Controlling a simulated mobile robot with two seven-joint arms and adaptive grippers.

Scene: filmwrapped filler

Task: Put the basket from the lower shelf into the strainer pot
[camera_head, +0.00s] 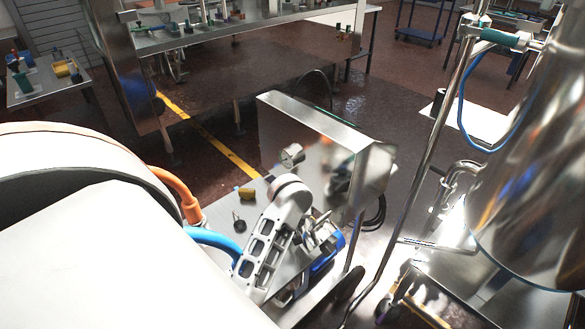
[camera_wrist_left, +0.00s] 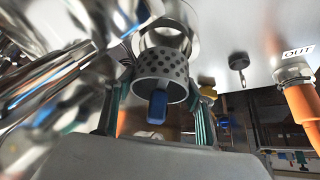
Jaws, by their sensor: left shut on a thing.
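The basket (camera_wrist_left: 160,66) is a grey perforated cylinder in the left wrist view, with a blue part (camera_wrist_left: 157,106) at its near end. My left gripper (camera_wrist_left: 160,88) has its two fingers on either side of the basket and is shut on it. A bright round rim (camera_wrist_left: 144,42) lies just beyond the basket. It may be the strainer pot, but I cannot tell, nor whether the basket is inside it. My right gripper is in neither view.
A steel box (camera_head: 310,145) stands on the cart. An orange hose (camera_head: 178,187), a blue hose (camera_head: 213,239) and a yellow part (camera_head: 247,193) are near it. The orange hose (camera_wrist_left: 302,112) joins a fitting marked OUT. A large steel vessel (camera_head: 535,170) stands at right.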

